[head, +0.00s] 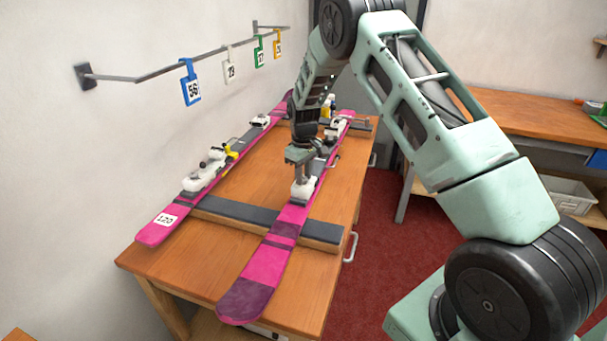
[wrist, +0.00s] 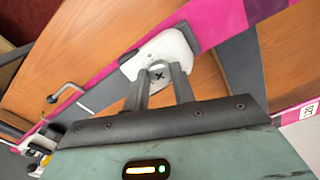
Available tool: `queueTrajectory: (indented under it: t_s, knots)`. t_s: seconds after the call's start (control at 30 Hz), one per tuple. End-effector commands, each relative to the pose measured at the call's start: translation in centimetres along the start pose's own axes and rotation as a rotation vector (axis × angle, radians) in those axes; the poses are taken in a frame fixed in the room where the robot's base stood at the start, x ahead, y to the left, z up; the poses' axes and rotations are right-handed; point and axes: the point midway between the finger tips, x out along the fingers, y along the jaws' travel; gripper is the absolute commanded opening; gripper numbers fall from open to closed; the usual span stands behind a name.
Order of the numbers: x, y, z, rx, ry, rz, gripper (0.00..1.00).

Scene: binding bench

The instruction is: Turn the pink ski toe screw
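Two pink skis lie lengthwise on a wooden bench: the right ski (head: 264,270) and the left ski (head: 160,232), which bears a white "120" tag. My gripper (head: 302,176) points down just over this toe piece. In the wrist view its two fingers (wrist: 159,82) stand apart with nothing gripped, and the screw shows between them. I cannot tell whether the fingertips touch the toe piece.
Dark-topped crossbars (head: 238,214) lie under the skis. The left ski has a white binding (head: 203,178) with a yellow part beside it. A wall rail (head: 165,70) carries numbered tags. A metal handle (head: 351,247) juts from the bench's right side. A second bench (head: 520,109) stands at right.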

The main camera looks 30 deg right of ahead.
Motion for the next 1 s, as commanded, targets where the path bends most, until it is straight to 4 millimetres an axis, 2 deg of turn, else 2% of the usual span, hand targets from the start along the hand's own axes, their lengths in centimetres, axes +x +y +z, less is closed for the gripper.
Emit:
queueTrajectory:
  t_s: [0.27,0.47,1.0]
  knots:
    - [-0.01,0.02,-0.01,0.027,0.000,0.000,0.03]
    - [0.03,-0.02,-0.05,0.118,0.000,-0.001,0.03]
    - [0.01,-0.02,-0.06,0.601,0.000,-0.001,0.03]
